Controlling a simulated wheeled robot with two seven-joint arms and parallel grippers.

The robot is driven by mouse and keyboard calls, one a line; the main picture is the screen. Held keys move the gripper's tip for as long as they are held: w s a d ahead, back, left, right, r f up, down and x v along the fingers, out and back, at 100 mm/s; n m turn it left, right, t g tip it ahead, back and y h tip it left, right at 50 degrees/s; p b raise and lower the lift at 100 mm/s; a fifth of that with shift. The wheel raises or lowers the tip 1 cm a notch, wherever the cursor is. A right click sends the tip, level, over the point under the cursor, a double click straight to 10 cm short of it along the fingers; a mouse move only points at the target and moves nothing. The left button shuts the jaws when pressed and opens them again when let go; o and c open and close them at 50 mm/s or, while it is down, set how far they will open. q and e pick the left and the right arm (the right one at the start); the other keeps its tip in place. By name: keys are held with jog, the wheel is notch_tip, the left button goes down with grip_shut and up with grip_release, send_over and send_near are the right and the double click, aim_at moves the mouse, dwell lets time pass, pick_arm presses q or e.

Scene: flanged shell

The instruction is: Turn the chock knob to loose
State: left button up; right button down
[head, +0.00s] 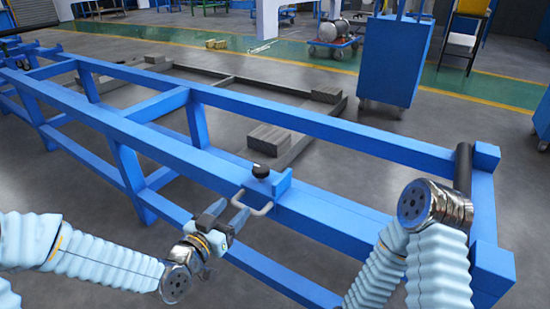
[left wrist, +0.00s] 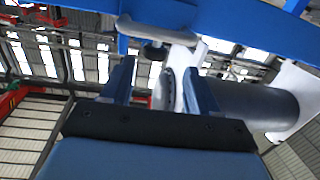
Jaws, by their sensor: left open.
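The chock (head: 281,183) is a small blue block on the long blue rail. Its black round knob (head: 261,171) stands on top, and a pale bent handle (head: 250,206) sticks out from its near side. My left gripper (head: 238,216) is open and empty, just left of and below the handle, with its fingers towards the chock. In the left wrist view the two blue fingers (left wrist: 158,82) are apart, with the pale handle (left wrist: 157,31) beyond their tips. A dark round part shows near the handle there; I cannot tell if it is the knob. My right gripper is out of view.
The blue frame's rails (head: 150,146) run from far left to near right. A dark upright roller (head: 463,168) stands at the right end, near my right arm. Grey blocks (head: 268,140) lie on the floor behind. A blue cabinet (head: 394,60) stands at the back.

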aim_at(256, 177)
pick_arm(q)
jog(key=r+x, duration=0.1)
jog(key=x, duration=0.3)
jog(key=p+x, duration=0.1)
jog(key=x, duration=0.4)
jog(key=r+p+x, duration=0.1)
jog(key=x, duration=0.4)
jog(key=shift+w+d+r, duration=0.1)
jog(key=shift+d+r, duration=0.1)
jog(key=shift+r, duration=0.1)
